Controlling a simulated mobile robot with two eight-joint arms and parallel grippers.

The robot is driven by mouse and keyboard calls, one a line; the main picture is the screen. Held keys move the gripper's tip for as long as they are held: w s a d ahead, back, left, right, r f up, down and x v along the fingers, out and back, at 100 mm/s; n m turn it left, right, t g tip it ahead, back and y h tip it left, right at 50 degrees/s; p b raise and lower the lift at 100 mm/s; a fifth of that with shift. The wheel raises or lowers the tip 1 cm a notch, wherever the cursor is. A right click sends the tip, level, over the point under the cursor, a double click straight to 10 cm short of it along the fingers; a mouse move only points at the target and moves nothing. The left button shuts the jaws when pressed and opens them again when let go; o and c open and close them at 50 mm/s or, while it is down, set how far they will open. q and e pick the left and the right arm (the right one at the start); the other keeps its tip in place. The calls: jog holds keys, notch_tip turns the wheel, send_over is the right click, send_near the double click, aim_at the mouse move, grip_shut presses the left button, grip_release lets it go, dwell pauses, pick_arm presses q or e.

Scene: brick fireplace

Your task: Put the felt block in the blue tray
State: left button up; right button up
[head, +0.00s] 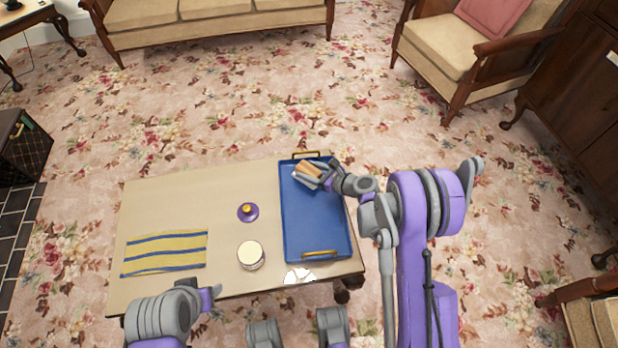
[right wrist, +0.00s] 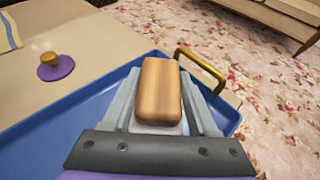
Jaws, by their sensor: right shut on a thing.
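The felt block (head: 309,171) has a brown wooden-looking top and a pale underside. It is between the fingers of my right gripper (head: 314,176), which is shut on it, at the far end of the blue tray (head: 315,220). In the right wrist view the block (right wrist: 160,88) sits between the two grey fingers, over the tray (right wrist: 60,125). I cannot tell whether its underside touches the tray floor. The rest of the tray looks empty. My left gripper (head: 209,298) is low at the table's front edge, away from the tray; its fingers are not clear.
The tray has brass handles and lies on the right of a beige table (head: 180,205). Left of it are a purple lid-like disc with a gold knob (head: 248,211), a white-topped round jar (head: 251,255) and a striped cloth (head: 165,252). A white patch (head: 298,276) lies at the front edge.

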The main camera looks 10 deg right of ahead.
jog(key=shift+f+b, duration=0.35)
jog(key=shift+f, duration=1.25)
jog(key=shift+f, duration=0.2)
jog(key=o, duration=1.4)
jog(key=shift+c, duration=0.2)
